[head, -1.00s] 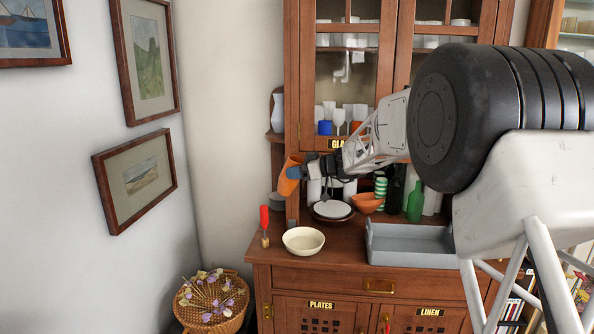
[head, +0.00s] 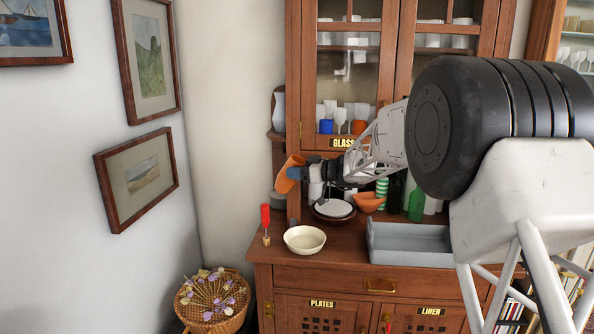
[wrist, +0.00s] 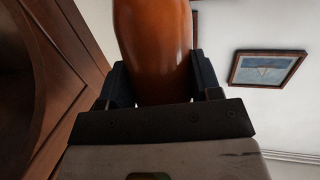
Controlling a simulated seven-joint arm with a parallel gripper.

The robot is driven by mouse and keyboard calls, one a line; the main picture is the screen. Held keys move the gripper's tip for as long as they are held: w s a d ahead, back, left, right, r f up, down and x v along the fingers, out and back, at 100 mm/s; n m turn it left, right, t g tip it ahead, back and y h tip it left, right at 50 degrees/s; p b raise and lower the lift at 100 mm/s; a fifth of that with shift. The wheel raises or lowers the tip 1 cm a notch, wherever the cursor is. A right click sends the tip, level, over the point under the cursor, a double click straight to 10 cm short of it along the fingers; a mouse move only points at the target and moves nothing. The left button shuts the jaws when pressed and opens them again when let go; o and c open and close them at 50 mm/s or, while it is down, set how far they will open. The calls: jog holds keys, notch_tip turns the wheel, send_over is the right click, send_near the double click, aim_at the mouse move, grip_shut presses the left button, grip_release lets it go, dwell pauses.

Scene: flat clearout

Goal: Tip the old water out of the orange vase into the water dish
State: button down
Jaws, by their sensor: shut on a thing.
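The orange vase (head: 289,174) is held in the air at the left side of the sideboard, tilted in the head view. My gripper (head: 299,173) is shut on it; in the wrist view the vase (wrist: 153,45) stands between the two dark fingers. The cream water dish (head: 305,240) sits on the sideboard top near its front left edge, below the vase and a little to its right. I see no water stream. The inside of the vase is hidden.
A red-handled tool (head: 265,222) stands left of the dish. Behind are a dark plate with a white disc (head: 333,209), an orange bowl (head: 368,202) and a green bottle (head: 416,204). A grey tray (head: 410,257) lies to the right. A wicker basket with dried petals (head: 212,308) stands lower left.

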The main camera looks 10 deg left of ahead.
dwell(0.4)
jog(key=shift+a+f+y, duration=0.1)
jog(key=shift+f+y, duration=0.15)
jog(key=shift+y, duration=0.45)
jog(key=shift+f+t+y, duration=0.25)
jog(key=shift+t+y, duration=0.05)
jog(key=shift+y, duration=0.3)
jog(key=shift+a, duration=0.1)
jog(key=shift+f+y, duration=0.35)
jog(key=shift+y, duration=0.35)
jog(key=shift+f, duration=0.15)
jog(key=shift+f+t+y, duration=0.3)
jog(key=shift+y, duration=0.4)
jog(key=shift+a+f, duration=0.1)
